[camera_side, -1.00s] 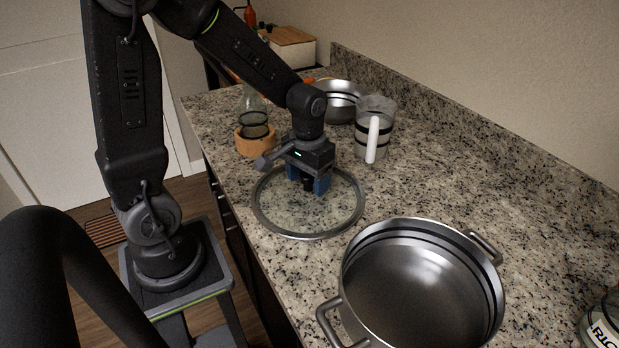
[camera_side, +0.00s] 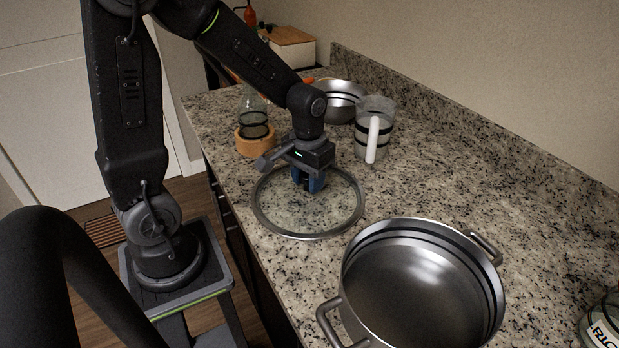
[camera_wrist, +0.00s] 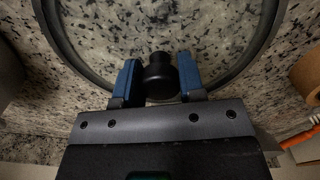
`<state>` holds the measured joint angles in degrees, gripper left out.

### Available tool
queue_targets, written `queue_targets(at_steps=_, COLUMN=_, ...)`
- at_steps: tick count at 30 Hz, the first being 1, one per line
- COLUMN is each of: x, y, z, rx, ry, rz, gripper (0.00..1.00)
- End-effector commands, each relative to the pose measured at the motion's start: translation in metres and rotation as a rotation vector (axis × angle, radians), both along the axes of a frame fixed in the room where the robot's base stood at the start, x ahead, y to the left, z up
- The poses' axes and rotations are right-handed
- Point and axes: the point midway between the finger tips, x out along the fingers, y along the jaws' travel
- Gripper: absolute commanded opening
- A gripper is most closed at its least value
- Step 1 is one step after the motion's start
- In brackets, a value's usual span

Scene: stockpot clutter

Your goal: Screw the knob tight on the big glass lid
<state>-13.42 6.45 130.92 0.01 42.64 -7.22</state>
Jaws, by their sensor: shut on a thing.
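The big glass lid (camera_side: 330,212) lies flat on the granite counter, clear with a metal rim. Its rim also shows as a dark curve in the wrist view (camera_wrist: 62,45). The black knob (camera_wrist: 160,78) is at the middle of the lid, between my blue fingers in the wrist view. My gripper (camera_side: 308,184) points down over the lid and is shut on the knob; it also shows in the wrist view (camera_wrist: 160,68). In the side view the fingers mostly hide the knob. Whether the knob sits fully down on the glass cannot be told.
A large steel stockpot (camera_side: 420,290) stands open at front right, close to the lid. Behind are a measuring jug (camera_side: 375,125), a steel bowl (camera_side: 340,98) and a glass bottle (camera_side: 253,112) at a cork ring (camera_side: 256,146).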

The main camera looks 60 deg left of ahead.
Motion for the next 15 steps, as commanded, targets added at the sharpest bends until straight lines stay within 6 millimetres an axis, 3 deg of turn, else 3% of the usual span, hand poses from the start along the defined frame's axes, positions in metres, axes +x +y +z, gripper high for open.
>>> queue_targets(at_steps=9, x=0.0001, y=-0.0002, z=-0.0002, rx=0.0, ry=0.0, rz=-0.339, gripper=0.04)
queue_targets(at_steps=15, x=0.0001, y=-0.0003, z=-0.0003, rx=0.0, ry=0.0, rz=-0.383, gripper=0.04)
